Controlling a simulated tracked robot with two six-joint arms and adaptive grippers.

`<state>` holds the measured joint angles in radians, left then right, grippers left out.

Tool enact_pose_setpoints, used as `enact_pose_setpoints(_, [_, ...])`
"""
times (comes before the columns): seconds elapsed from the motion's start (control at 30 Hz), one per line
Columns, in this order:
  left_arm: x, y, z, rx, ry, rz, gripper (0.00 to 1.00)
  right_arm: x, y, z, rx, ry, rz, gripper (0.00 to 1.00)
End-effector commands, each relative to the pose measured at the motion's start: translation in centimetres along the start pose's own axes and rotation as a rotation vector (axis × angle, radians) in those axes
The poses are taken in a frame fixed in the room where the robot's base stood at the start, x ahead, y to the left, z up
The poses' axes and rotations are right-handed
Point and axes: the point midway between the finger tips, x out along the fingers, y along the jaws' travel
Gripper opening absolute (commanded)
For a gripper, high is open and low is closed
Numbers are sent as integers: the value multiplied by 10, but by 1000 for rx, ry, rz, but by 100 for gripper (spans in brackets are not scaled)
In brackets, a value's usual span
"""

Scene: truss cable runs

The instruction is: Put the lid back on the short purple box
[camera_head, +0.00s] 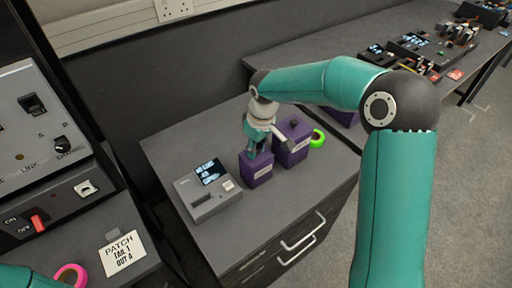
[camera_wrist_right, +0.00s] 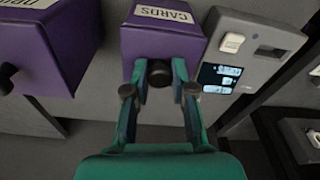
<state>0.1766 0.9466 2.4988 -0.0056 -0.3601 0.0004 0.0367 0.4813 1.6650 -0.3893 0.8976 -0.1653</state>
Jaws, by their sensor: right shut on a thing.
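The smaller purple box (camera_head: 257,172) stands on the grey cabinet top, and its label reads CARDS in the right wrist view (camera_wrist_right: 162,38). My right gripper (camera_head: 259,144) is directly over it, pointing down. In the wrist view my right gripper's fingers (camera_wrist_right: 159,84) are shut around the black knob (camera_wrist_right: 159,73) of the purple lid. The lid lies at the top of the box; whether it is fully seated I cannot tell. My left gripper is out of view.
A larger purple box (camera_head: 292,150) with a black knob stands close beside it. A grey device with a screen (camera_head: 208,190) is on the other side. The cabinet's front strip is clear.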

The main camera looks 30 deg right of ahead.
Motion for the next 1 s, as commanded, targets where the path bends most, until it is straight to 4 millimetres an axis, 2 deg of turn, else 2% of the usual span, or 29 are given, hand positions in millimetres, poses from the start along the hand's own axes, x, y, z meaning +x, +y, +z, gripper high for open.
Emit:
enact_pose_setpoints(0.93, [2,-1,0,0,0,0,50,2,0,0,0,0,0,0])
enact_pose_setpoints(0.97, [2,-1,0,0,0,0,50,2,0,0,0,0,0,28])
enact_pose_setpoints(1.0, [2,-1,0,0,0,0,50,2,0,0,0,0,0,35])
